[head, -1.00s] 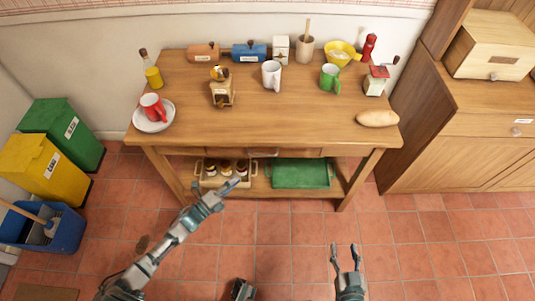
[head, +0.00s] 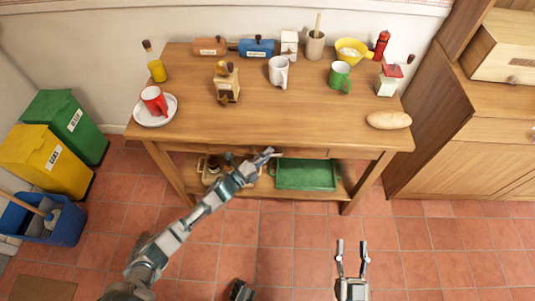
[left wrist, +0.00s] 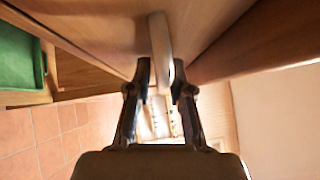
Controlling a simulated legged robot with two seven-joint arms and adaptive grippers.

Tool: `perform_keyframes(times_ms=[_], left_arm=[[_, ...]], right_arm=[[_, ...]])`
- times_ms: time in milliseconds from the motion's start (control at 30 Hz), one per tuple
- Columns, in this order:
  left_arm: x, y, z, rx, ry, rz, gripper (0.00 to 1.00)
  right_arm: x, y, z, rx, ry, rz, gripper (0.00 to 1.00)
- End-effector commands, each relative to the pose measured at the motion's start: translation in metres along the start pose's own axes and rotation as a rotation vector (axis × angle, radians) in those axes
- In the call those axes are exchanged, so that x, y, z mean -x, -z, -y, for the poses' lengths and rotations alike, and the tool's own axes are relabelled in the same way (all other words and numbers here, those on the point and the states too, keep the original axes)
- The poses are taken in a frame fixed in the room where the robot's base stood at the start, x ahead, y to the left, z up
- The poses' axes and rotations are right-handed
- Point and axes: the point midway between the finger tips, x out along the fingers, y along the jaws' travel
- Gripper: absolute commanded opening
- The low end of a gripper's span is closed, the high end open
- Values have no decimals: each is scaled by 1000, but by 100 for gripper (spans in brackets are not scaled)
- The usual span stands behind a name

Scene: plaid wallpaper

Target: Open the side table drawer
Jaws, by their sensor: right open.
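My left gripper (head: 268,155) is at the drawer front, under the table's front edge. In the left wrist view, the pale metal drawer handle (left wrist: 160,45) lies between the two fingers of my left gripper (left wrist: 162,75). The fingers stand apart on either side of it; firm contact cannot be made out. My right gripper (head: 352,245) is open and empty above the floor, in front of the table.
Mugs, a grinder, bread (head: 389,120) and several other items stand on the tabletop. A green tray (head: 305,174) lies on the lower shelf. Bins (head: 50,165) stand at left, a cabinet (head: 450,165) at right. The tiled floor before the table is mostly clear.

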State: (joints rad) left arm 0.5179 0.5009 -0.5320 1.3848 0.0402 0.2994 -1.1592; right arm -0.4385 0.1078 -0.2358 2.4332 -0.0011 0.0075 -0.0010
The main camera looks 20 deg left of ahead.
Motion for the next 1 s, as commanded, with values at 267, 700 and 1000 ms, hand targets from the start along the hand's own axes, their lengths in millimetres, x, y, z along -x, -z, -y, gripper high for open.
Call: perform_keyframes(times_ms=[267, 700, 1000], left_arm=[[0, 0, 0, 0, -1, 0, 0], [9, 9, 2, 2, -4, 0, 0], [49, 48, 16, 4, -5, 1, 0]], right_arm=[[-2, -2, 0, 0, 0, 5, 51], [2, -11, -3, 7, -6, 103, 51], [39, -67, -16, 29, -37, 603, 51]])
